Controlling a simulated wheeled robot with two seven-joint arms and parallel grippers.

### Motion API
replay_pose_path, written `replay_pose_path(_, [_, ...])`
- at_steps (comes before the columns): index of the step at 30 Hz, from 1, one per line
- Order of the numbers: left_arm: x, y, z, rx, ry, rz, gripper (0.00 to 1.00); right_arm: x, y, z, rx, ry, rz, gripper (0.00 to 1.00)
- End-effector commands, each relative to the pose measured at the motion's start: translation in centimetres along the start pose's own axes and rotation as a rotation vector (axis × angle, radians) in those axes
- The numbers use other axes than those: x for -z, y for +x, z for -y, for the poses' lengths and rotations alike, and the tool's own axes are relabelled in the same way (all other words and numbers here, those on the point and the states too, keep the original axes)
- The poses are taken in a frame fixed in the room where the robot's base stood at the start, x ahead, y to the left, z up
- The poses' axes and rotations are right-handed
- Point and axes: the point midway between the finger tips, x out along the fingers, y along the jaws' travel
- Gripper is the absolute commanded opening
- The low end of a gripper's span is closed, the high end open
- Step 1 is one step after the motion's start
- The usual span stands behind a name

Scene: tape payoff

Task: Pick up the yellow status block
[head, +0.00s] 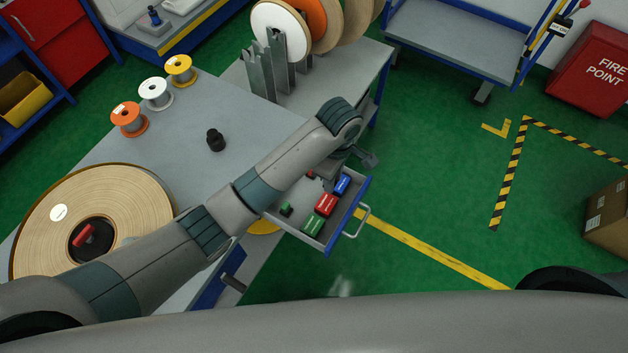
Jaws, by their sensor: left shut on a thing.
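My left arm reaches from the lower left over the table to an open drawer (334,238). My left gripper (329,180) is at the drawer's far end, mostly hidden under my wrist. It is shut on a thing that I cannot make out. No yellow block shows in the drawer. A blue block (342,184), a red block (326,204) and a green block (312,225) lie in a row along the drawer's right side. A smaller dark-green piece (287,209) lies to their left. My right gripper is not in view.
The grey table (190,130) holds a large tape reel (40,222), orange (128,118), white (155,93) and yellow (180,69) spools and a black knob (215,139). Grey upright plates (270,70) and large discs stand behind. Green floor (430,180) is clear to the right.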

Motion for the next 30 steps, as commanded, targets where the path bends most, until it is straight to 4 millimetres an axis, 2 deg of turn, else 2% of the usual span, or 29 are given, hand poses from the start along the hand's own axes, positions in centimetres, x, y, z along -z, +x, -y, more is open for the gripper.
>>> replay_pose_path(3, [-1.6,-0.8,-0.5,-0.001,0.001,0.002,0.01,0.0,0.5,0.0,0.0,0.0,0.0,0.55])
replay_pose_path(10, [-2.8,-1.7,-0.8,0.0,0.0,0.0,0.01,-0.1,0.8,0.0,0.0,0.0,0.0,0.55])
replay_pose_path(26, [-2.8,-1.8,-0.8,0.0,0.0,0.0,0.01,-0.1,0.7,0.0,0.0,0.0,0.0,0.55])
replay_pose_path(30, [-1.8,-1.9,-1.0,0.002,-0.011,-0.004,0.01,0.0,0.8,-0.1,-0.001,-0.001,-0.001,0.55])
